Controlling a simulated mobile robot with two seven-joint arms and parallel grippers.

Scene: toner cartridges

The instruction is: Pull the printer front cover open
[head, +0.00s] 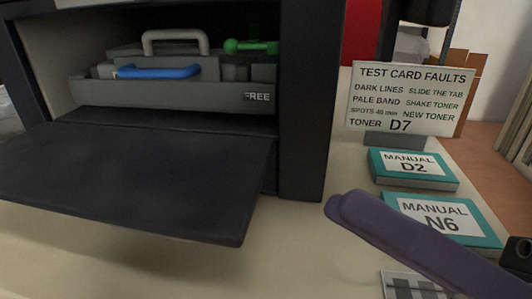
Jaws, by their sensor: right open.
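The dark printer (303,110) stands at the left with its front bay exposed. Its front cover (150,178) is hinged down and sticks out toward me as a dark flap, roughly level. Inside sits a grey toner unit (170,94) marked "FREE", with a grey handle (175,36), a blue bar (158,72) and a green knob (251,46). My right gripper (342,206) has purple fingers, seen nearly edge-on. It is open, to the right of the cover and apart from it, and seems empty. My left gripper is out of view.
A "TEST CARD FAULTS" sign (408,97) stands right of the printer. A patterned card (410,286) lies at the bottom. The pale tabletop is clear below the cover.

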